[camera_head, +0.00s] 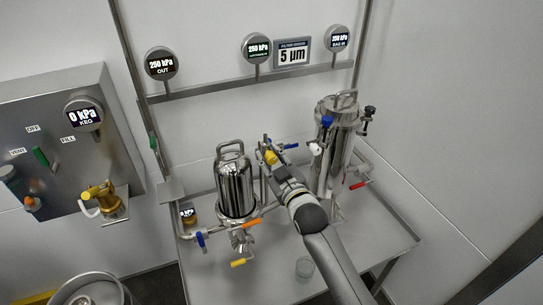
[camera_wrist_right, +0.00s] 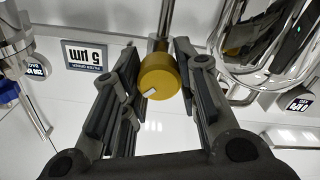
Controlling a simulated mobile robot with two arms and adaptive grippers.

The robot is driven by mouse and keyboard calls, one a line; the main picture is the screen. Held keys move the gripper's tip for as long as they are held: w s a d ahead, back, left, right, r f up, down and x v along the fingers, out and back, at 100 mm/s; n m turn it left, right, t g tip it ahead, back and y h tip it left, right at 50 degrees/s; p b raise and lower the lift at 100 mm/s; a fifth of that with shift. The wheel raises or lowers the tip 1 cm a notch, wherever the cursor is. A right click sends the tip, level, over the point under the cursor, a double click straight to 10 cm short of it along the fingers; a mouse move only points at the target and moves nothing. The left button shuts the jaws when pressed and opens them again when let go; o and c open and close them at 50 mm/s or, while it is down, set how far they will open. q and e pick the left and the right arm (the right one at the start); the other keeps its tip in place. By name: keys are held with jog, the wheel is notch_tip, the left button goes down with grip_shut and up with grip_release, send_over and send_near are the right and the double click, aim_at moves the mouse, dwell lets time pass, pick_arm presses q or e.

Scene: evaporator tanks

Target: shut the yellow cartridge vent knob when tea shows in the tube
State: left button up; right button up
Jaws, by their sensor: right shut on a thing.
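The yellow vent knob (camera_wrist_right: 160,78) with a white mark sits between the fingers of my right gripper (camera_wrist_right: 157,66) in the right wrist view. The gripper is shut on this knob. In the head view the knob (camera_head: 270,157) shows just beyond the right gripper (camera_head: 272,162), partly covered by it. The polished cartridge housing (camera_head: 234,186) stands upright to its left; it also shows in the wrist view (camera_wrist_right: 275,40). I cannot make out a tube with tea in it. My left gripper is not in view.
The taller bag housing (camera_head: 333,150) with a blue handle stands to the right of my arm. Gauges and a 5 µm sign (camera_head: 292,52) hang behind. A keg panel (camera_head: 60,140) is at left.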

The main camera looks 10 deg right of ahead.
jog(key=n+p, duration=0.1)
jog(key=n, duration=0.3)
jog(key=shift+a+f+n+p, duration=0.1)
jog(key=shift+n+p, duration=0.3)
jog(key=shift+n, duration=1.8)
jog(key=o, duration=1)
